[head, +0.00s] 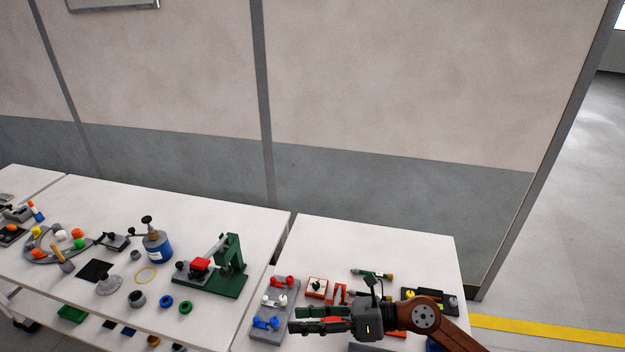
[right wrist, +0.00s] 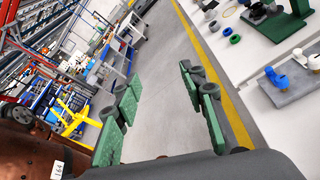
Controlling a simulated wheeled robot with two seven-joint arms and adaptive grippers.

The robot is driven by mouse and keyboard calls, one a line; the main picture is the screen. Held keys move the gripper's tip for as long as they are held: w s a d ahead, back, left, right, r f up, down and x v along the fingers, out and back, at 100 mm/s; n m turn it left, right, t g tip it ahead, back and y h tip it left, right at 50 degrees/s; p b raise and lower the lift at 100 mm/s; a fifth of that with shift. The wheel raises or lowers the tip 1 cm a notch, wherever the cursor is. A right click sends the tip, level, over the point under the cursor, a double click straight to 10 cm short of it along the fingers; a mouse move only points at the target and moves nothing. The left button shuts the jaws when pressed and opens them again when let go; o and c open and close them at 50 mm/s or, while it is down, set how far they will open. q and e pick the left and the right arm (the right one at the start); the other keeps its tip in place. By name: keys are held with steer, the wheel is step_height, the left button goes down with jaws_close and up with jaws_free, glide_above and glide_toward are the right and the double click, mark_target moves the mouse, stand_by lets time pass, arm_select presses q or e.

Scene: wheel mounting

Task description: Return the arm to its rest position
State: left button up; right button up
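My right gripper (head: 300,319) is in the head view at the lower right, its fingers pointing left in front of the right-hand table (head: 435,240). The arm comes in from the lower right corner. In the right wrist view the two green fingers stand apart with nothing between them (right wrist: 160,80), and grey floor shows through the gap. In the head view the fingers cover part of the small parts on the table; their height above it is hard to tell. My left arm and gripper are not in view.
A grey plate (head: 265,302) with red, white and blue parts lies beside the fingers. Clear floor (right wrist: 165,45) and distant shelving show in the wrist view.

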steer(key=w+d+r+m+t+y, duration=0.2)
steer(key=w+d+r+m+t, duration=0.55)
steer(key=m+t, duration=0.5)
steer(key=w+d+f+m+t+h, duration=0.3)
steer(key=d+m+t+h, duration=0.2)
steer(key=d+m+h, duration=0.6)
steer(key=s+d+f+m+g+h, duration=0.35)
steer(key=d+f+m, duration=0.45)
steer(key=f, duration=0.3)
steer(key=s+d+f+m+g+h, duration=0.25)
steer(key=d+f+m+h, duration=0.25)
steer(key=d+f+m, duration=0.5)
steer(key=s+f+m+g+y, duration=0.1)
steer(key=s+f+m+g, duration=0.3)
steer(key=s+f, duration=0.75)
steer(key=s+f+m+g, duration=0.1)
steer(key=s+f+g, duration=0.6)
steer(key=s, duration=0.8)
step_height(320, 180, down, 36)
steer(key=s+b, duration=0.3)
steer(key=b, duration=0.2)
steer(key=s+f+n+g+b, duration=0.1)
steer(key=s+f+b, duration=0.3)
steer(key=s+f, duration=1.6)
steer(key=shift+s+a+f+g+y, duration=0.25)
steer(key=shift+a+g+y, duration=0.1)
